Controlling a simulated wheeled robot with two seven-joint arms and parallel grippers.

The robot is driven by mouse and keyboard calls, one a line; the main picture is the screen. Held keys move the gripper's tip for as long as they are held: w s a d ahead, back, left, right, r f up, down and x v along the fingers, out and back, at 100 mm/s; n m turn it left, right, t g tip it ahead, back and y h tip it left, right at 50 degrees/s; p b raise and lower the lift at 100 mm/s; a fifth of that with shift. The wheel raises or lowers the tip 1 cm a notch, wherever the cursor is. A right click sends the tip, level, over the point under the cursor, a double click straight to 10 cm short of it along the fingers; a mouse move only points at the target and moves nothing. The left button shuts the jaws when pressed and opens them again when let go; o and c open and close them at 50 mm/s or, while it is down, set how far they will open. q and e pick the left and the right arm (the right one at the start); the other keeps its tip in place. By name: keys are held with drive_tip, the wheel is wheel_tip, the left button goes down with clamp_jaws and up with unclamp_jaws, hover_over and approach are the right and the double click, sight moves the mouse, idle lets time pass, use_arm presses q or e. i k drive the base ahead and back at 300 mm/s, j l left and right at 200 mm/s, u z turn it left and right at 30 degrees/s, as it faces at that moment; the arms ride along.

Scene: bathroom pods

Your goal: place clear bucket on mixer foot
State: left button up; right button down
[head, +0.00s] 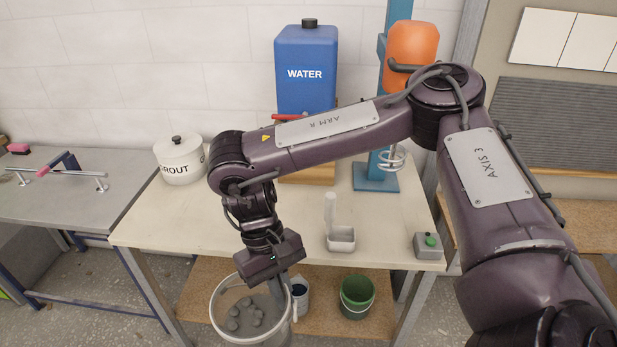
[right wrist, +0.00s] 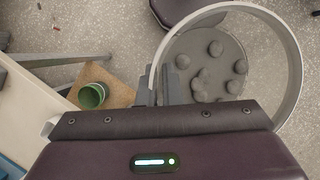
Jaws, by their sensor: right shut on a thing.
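The clear bucket (head: 216,316) holds grey material with several round lumps in it. My right gripper (head: 284,288) is shut on the right side of its rim, and the bucket hangs in front of the table. In the right wrist view the bucket (right wrist: 297,70) is at the upper right, with the fingers (right wrist: 163,88) at its rim. The mixer foot (head: 376,180) is a blue plate at the back right of the table, below the orange-headed mixer (head: 411,43) and its wire whisk (head: 392,160). The foot is bare where it shows. My left gripper is out of view.
The pale table (head: 150,222) carries a white grout pot (head: 180,162), a blue water tank (head: 306,80), a white scoop (head: 340,238) and a green-button box (head: 430,245). A green bucket (head: 357,297) stands on the lower shelf. The table's middle left is clear.

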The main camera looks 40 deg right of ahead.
sight(380, 219)
drive_tip(key=i+j+z, duration=0.1)
drive_tip(key=i+z, duration=0.35)
drive_tip(key=i+j+z, duration=0.2)
drive_tip(key=i+z, duration=0.25)
drive_tip(key=i+j+z, duration=0.45)
drive_tip(key=k+l, duration=0.05)
